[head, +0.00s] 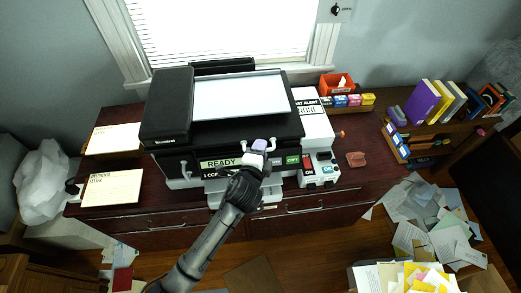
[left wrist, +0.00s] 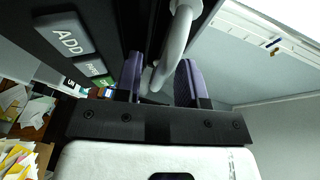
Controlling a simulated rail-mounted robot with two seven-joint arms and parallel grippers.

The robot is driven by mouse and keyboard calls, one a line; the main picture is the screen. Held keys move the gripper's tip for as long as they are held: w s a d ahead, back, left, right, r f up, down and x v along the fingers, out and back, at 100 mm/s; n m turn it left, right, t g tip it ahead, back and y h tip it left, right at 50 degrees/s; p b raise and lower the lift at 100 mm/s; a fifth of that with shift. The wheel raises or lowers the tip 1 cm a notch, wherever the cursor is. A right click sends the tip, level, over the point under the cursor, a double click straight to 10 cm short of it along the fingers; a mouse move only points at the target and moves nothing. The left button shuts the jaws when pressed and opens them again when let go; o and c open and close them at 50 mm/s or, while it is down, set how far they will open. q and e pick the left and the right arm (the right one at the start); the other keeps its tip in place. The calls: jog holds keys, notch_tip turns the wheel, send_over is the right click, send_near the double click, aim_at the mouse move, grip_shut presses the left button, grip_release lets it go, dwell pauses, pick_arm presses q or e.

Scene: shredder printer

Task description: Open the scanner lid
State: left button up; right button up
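The black printer-scanner (head: 285,125) stands on the cabinet below the window. Its top lies flat, with a pale rectangular panel (head: 240,97) on it and a black raised block (head: 167,105) at its left. My left gripper (head: 259,147) is at the front edge of this top, right of centre. In the left wrist view, a white curved handle (left wrist: 178,38) on the black front passes between my two purple fingers (left wrist: 160,80). The fingers are spread apart around it; whether either touches it is unclear. My right gripper is not in view.
Front labels include READY (head: 221,163). A white unit (head: 318,170) with red and green buttons stands right of the printer. Paper stacks (head: 112,187) lie at left, an orange box (head: 336,84) at back right. Papers (head: 430,222) litter the floor at right.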

pick_arm(q)
jog(key=shift+w, duration=0.15)
jog(key=shift+c, duration=0.4)
grip_shut()
